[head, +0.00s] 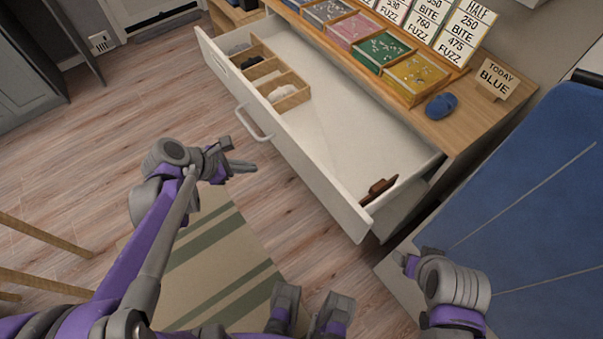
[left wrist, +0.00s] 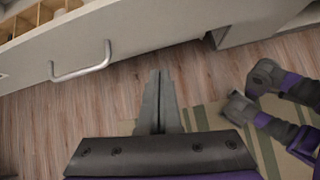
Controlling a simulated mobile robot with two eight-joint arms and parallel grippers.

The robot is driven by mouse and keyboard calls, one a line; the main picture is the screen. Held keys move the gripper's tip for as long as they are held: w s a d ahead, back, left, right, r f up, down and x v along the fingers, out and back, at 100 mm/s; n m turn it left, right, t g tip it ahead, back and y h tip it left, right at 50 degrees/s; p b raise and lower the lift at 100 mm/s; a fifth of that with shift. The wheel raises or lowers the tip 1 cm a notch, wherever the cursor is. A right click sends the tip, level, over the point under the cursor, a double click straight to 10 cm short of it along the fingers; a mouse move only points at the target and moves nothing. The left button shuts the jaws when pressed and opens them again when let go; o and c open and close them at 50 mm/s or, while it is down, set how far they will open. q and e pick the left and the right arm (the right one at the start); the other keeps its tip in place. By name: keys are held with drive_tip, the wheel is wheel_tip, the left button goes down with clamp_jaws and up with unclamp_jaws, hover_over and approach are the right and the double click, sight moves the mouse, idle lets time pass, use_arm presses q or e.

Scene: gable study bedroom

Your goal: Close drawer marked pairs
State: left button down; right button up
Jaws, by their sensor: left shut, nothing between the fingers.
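A white drawer (head: 335,175) stands pulled well out of a wood-topped dresser in the head view. Its curved handle (head: 254,124) sits on the front face, and the handle also shows in the left wrist view (left wrist: 82,64). A small label is on the front near the far left end, too small to read. My left gripper (head: 254,167) is shut and empty, in front of the drawer face and apart from the handle. In the left wrist view its fingers (left wrist: 159,92) lie together below the drawer's edge. My right gripper (head: 404,260) is partly visible at lower right; its fingers are unclear.
The drawer holds a wooden divider (head: 283,78) with dark and white items, and a brown object (head: 378,190). Colored trays (head: 415,75), price signs and a blue item (head: 441,105) stand on top. A blue bed (head: 540,190) is at right. Wooden legs (head: 45,238) are at left.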

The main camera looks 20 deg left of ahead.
use_arm(q)
drive_tip(key=n, duration=0.2)
drive_tip(key=b, duration=0.3)
approach(294, 159)
drive_tip(key=x, duration=0.5)
drive_tip(key=shift+s+f, duration=0.1)
drive_tip(key=shift+f, duration=0.4)
drive_tip(key=shift+w+d, duration=0.1)
drive_tip(key=shift+w, duration=0.15)
use_arm(e)
drive_tip(key=f, duration=0.3)
drive_tip(key=shift+s+d+f, duration=0.15)
drive_tip(key=shift+s+d, duration=0.1)
drive_tip(key=shift+d, duration=0.1)
use_arm(q)
drive_tip(key=shift+w+d, duration=0.1)
